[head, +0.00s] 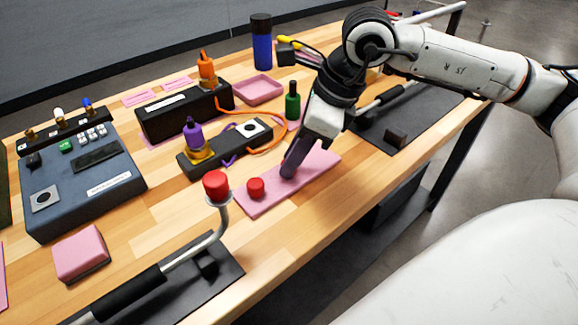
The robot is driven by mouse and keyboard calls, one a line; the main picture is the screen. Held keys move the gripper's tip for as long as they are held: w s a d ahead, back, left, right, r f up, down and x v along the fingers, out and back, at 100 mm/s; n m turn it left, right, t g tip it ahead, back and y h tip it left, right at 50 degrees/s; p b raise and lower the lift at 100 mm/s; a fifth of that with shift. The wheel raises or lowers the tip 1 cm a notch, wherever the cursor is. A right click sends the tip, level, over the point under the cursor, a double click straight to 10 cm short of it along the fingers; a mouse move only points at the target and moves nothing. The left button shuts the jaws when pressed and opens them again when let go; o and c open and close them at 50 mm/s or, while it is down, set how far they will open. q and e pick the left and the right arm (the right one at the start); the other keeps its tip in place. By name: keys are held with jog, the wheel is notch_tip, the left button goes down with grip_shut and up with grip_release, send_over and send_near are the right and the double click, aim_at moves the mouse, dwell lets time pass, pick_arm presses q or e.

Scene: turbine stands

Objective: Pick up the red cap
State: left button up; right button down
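Two red pieces show, and I cannot tell for sure which is the cap. A small round red one (256,187) lies on the pink mat (318,168). A larger red one (216,185) sits in the upturned end of a bent metal rod (221,222) left of the mat. My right gripper (289,167) points down at the pink mat, just right of the small red piece and apart from it. Its dark fingers overlap in this view, so their opening is hidden. My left gripper is not in view.
A black two-socket box (228,148) with a purple-topped plug stands behind the mat. A green bottle (293,106) and a pink tray (258,90) stand farther back. A blue control box (80,180) is at left. Bare wood (290,228) lies in front of the mat.

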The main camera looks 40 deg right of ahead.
jog(key=shift+r, duration=0.15)
notch_tip(320, 180, up, 10)
dwell(0.6)
jog(key=c, duration=2.4)
grip_release()
grip_shut()
